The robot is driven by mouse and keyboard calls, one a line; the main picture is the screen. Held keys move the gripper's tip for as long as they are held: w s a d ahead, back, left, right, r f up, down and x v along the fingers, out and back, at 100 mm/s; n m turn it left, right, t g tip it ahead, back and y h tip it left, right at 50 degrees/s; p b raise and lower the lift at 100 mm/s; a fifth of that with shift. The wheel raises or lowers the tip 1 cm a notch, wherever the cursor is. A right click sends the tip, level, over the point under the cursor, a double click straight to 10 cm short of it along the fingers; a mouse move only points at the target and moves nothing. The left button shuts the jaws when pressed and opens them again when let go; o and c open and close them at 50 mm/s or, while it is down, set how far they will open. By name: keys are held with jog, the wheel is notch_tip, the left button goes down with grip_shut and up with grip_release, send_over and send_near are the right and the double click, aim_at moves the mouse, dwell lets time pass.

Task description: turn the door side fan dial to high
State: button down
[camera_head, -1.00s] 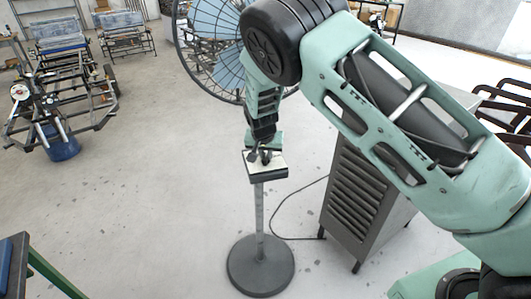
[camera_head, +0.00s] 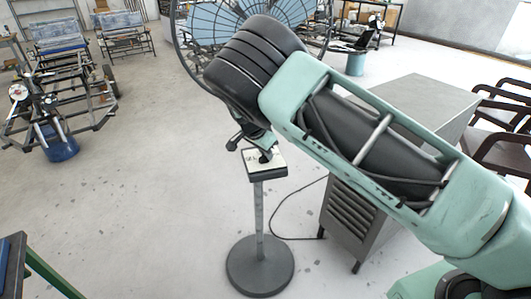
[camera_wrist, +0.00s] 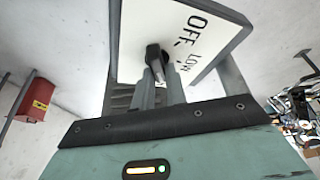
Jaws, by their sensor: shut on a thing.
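The pedestal fan shows in the head view, with a blue-bladed caged head (camera_head: 215,25) at the top and a round dark base (camera_head: 260,266) on the floor. Its control box (camera_head: 268,173) sits on the post with a pale top face. In the wrist view the pale panel (camera_wrist: 205,55) carries the words OFF and LOW; other markings are not visible. The dark dial (camera_wrist: 153,54) stands on this panel. My gripper (camera_wrist: 160,80) is shut on the dial, with a finger on either side of it. In the head view my wrist partly covers the box.
A grey louvred cabinet (camera_head: 350,215) stands right of the fan, with a cable (camera_head: 290,238) on the floor between. Dark chairs (camera_head: 500,135) are at the right edge. A wheeled frame (camera_head: 65,105) is at the left. The floor left of the fan is clear.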

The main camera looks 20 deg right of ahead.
dwell(0.4)
jog(key=c, duration=1.4)
grip_release()
jog(key=shift+c, duration=0.2)
jog(key=b+v, duration=0.2)
jog(key=v, duration=0.5)
jog(key=shift+r, duration=0.2)
jog(key=shift+a, duration=0.1)
